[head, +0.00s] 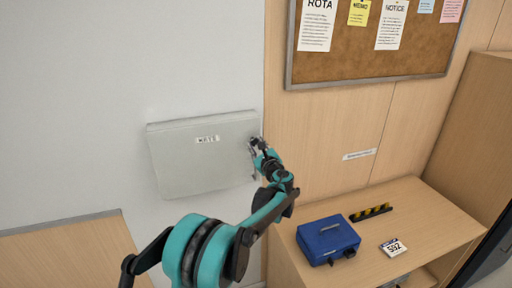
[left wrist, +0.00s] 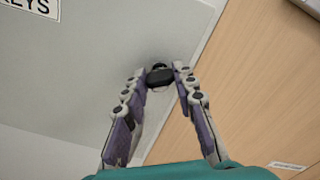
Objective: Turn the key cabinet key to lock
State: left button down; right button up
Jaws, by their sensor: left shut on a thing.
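The key cabinet (head: 190,160) is a pale grey box on the white wall, its door closed, with a small label on its front. In the left wrist view the cabinet (left wrist: 120,60) fills the upper left, with a "KEYS" label at the corner. My left gripper (head: 255,145) is at the cabinet's right edge. In the left wrist view the gripper's (left wrist: 161,78) fingertips are shut on the dark head of the key (left wrist: 160,76), at a round lock on the cabinet face. The key's shaft is hidden, and its turn angle cannot be told. My right gripper is not in view.
A wooden counter (head: 420,215) at the lower right bears a blue cash box (head: 327,240), a dark strip with yellow pieces (head: 371,212) and a card marked with a number (head: 393,247). A cork board (head: 430,45) hangs above. The wall left of the cabinet is clear.

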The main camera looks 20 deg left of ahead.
pick_arm(q)
jog(key=n+b, duration=0.1)
jog(key=n, duration=1)
jog(key=shift+b, duration=0.35)
jog(key=shift+n, duration=0.4)
jog(key=c, duration=1.2)
grip_release()
jog(key=v, duration=1.2)
